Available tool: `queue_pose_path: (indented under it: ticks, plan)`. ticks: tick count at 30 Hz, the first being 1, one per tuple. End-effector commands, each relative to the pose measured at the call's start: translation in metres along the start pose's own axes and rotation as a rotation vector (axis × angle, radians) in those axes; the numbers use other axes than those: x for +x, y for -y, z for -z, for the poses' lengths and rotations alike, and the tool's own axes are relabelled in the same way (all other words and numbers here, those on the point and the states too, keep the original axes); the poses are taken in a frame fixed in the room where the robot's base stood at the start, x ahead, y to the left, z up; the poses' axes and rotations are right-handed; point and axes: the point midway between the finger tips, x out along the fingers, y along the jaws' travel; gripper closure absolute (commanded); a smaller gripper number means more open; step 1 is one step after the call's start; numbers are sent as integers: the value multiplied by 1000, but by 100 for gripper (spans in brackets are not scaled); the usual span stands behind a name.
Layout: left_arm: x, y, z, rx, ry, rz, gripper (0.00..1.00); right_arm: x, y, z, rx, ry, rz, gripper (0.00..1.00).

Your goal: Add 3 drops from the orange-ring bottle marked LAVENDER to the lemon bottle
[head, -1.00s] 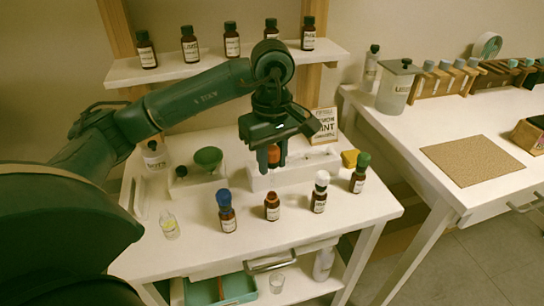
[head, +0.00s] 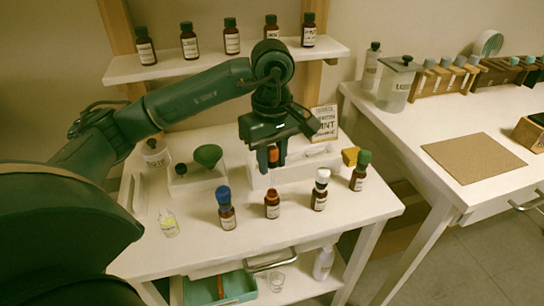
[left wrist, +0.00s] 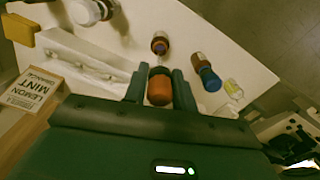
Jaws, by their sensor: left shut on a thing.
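My left gripper (head: 272,163) points down, shut on an orange dropper bulb (head: 273,155); the bulb also shows between the fingers in the left wrist view (left wrist: 159,88). The dropper is over the back middle of the white table, apart from the bottles. An uncapped brown bottle (head: 272,206) with an orange neck stands in the front row; it also shows in the wrist view (left wrist: 160,44). Beside it are a blue-topped bottle (head: 227,211), a white-topped bottle (head: 319,193) and a green-topped bottle (head: 360,173). Their labels are too small to read, so I cannot tell which is lemon.
A small clear vial with yellow contents (head: 169,224) stands at the left front. A green funnel (head: 208,156) and a yellow block (head: 350,156) are on the table. A LEMON MINT card (left wrist: 30,91) stands behind. Several bottles line the shelf (head: 180,68).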

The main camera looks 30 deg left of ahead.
Motion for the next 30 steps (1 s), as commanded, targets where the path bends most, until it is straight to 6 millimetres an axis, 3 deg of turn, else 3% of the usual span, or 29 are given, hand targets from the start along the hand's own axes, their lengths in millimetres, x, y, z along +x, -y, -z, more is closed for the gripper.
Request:
queue_pose_path:
  ticks: [30]
  plan:
    - [41, 0, 0, 0, 0, 1, 94, 9, -1, -15, 48, -42, 9, 64]
